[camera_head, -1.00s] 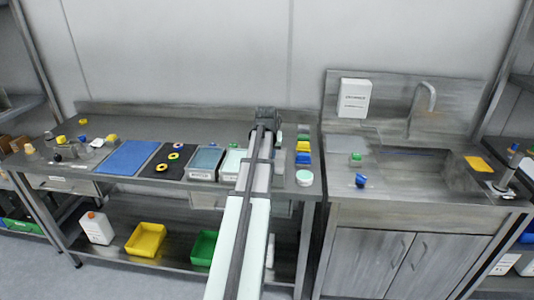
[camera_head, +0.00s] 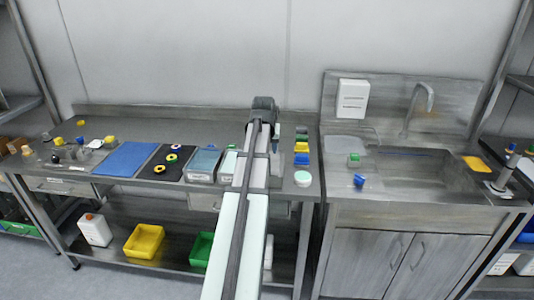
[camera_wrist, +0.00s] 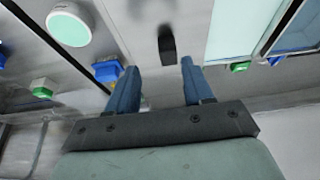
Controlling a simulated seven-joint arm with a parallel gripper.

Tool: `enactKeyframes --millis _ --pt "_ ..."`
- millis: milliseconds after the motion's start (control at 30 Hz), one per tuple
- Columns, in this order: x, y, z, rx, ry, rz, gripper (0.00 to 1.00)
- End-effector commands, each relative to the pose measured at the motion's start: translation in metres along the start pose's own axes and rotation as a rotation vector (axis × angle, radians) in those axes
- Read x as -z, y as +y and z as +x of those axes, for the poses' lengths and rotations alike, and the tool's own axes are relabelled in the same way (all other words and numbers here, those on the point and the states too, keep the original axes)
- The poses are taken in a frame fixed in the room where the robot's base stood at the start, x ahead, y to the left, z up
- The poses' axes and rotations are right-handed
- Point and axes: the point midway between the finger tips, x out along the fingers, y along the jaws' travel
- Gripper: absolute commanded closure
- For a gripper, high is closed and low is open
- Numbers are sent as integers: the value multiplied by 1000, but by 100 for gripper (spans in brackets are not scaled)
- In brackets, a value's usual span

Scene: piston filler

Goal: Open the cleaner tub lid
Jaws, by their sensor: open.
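A round white tub with a pale green lid (camera_head: 302,178) stands near the front right corner of the left bench. The lid looks closed. The tub also shows at the upper left of the wrist view (camera_wrist: 69,27). I cannot read a label that says it is the cleaner tub. My gripper (camera_wrist: 155,74) is open, with two blue fingers apart and nothing between them. It is above the bench, to one side of the round tub and not touching it.
Two shallow rectangular trays, one bluish (camera_head: 204,164) and one pale green (camera_wrist: 238,25), sit beside my arm. Small coloured blocks, including a blue one (camera_head: 302,159), lie behind the round tub. A sink (camera_head: 420,170) is at right. The back of the bench is mostly clear.

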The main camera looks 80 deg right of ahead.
Motion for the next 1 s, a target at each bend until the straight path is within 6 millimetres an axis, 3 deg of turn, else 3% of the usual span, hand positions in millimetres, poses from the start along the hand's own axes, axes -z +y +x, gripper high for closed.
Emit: enactKeyframes --millis 300,500,700,1000 --pt "1 0 -53 1 7 1 49" --pt "1 0 -77 1 7 1 49" --pt "1 0 -89 2 6 1 49" --pt "1 0 -91 2 6 1 49"
